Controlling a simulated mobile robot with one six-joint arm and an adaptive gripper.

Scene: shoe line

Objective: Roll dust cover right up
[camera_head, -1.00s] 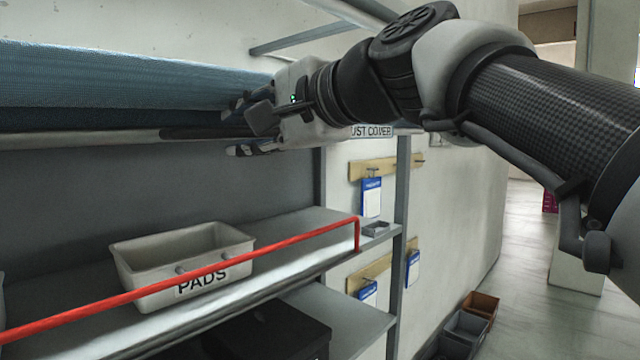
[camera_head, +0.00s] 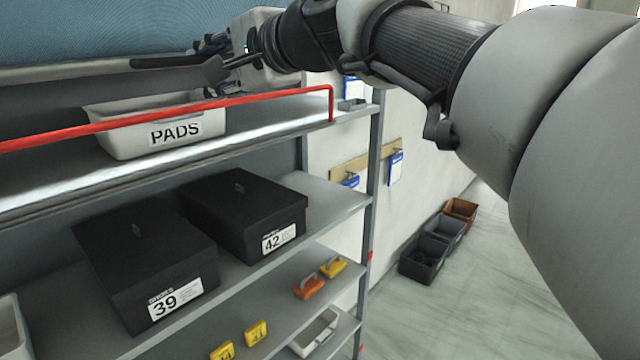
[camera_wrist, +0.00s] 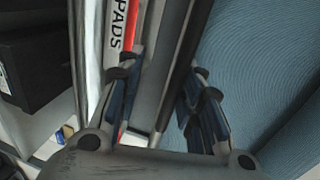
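The blue dust cover (camera_head: 100,30) hangs across the top left of the head view, with a grey bar (camera_head: 60,70) along its lower edge. A dark handle section (camera_head: 160,62) lies at the bar's right part. My gripper (camera_head: 215,55) is at this section. In the wrist view, the fingers of my gripper (camera_wrist: 165,100) stand apart on either side of the dark bar (camera_wrist: 182,60), with gaps showing beside it. The blue cover (camera_wrist: 270,60) fills the right side there. Contact with the bar is not clear. The DUST COVER label is not visible now.
Below the bar, a white PADS bin (camera_head: 150,130) stands behind a red rail (camera_head: 270,93). Black boxes (camera_head: 145,260) and (camera_head: 245,215) sit on the shelf beneath. Grey and brown crates (camera_head: 425,258) stand on the floor at right. The floor beyond is clear.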

